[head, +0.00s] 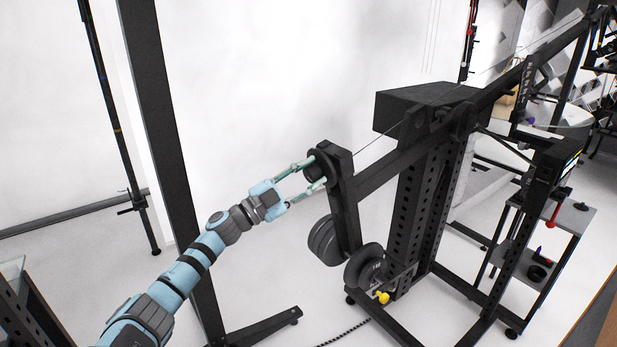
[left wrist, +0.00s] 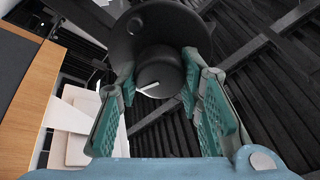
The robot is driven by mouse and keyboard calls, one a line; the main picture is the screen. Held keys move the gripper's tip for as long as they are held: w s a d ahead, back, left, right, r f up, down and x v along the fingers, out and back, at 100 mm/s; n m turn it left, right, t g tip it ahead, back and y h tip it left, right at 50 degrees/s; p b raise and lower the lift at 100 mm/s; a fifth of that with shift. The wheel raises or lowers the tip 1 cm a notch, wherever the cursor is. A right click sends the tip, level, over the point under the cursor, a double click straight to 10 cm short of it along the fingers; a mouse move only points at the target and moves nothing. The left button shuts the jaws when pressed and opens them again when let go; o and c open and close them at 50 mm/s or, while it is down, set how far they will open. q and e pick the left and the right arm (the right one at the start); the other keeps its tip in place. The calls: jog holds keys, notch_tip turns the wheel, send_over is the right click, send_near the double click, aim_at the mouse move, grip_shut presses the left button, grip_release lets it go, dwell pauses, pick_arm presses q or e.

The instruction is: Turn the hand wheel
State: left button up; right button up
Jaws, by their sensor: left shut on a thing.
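The hand wheel (head: 326,160) is a black round disc with a thick knob-like hub, mounted at the top of a dark upright arm of the rig. In the left wrist view the hand wheel (left wrist: 150,27) fills the upper middle, and its hub carries a short white mark. My left gripper (head: 314,173) reaches it from the lower left. Its two teal fingers are shut on the hub, one on each side, as the left wrist view of the gripper (left wrist: 158,72) also shows. My right gripper is in neither view.
Weight plates (head: 323,241) hang below the wheel, and a yellow knob (head: 383,297) sits low on the black rig frame (head: 415,200). A dark post (head: 160,130) stands behind my left arm. A shelf cart (head: 575,215) with tools stands at the right.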

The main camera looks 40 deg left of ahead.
pick_arm(q)
jog(key=shift+m, duration=0.4)
jog(key=o, duration=1.2)
jog(key=shift+c, duration=0.2)
jog(key=v, duration=1.2)
jog(key=shift+a, duration=0.1)
